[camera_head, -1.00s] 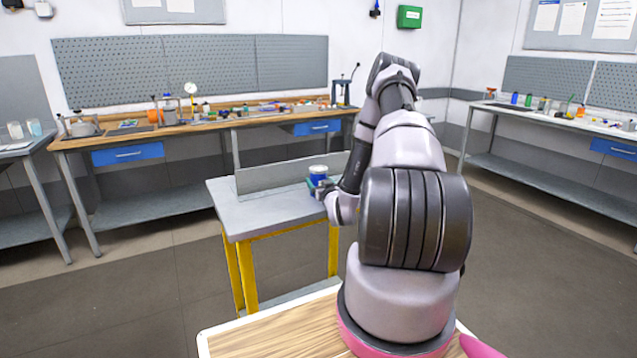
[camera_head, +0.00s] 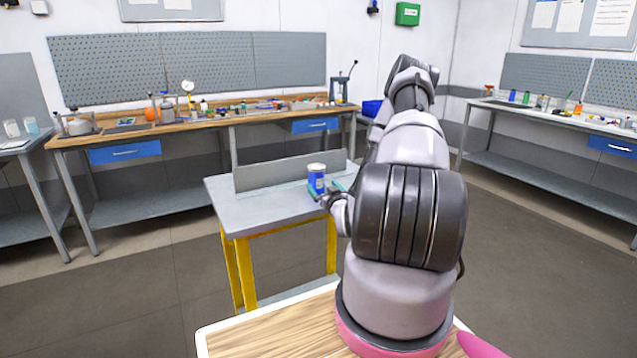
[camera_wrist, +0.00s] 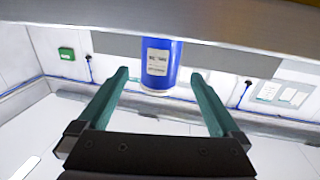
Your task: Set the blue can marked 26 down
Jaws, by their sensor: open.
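The blue can (camera_head: 316,179) has a pale top and a white label whose print is too blurred to read. It stands upright on the small grey table (camera_head: 263,216), near its right end. In the wrist view, which looks upside down, the can (camera_wrist: 158,70) is seen against the table edge (camera_wrist: 235,25). My gripper (camera_head: 327,190) is open at the table's right side. Its two teal fingers (camera_wrist: 158,78) are spread wide, with a clear gap on each side of the can. The can is free of the fingers.
A grey upright panel (camera_head: 285,168) runs along the back of the small table. The table's left part is bare. A long wooden bench (camera_head: 215,116) with tools and a pale bench (camera_head: 575,122) with bottles stand further back.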

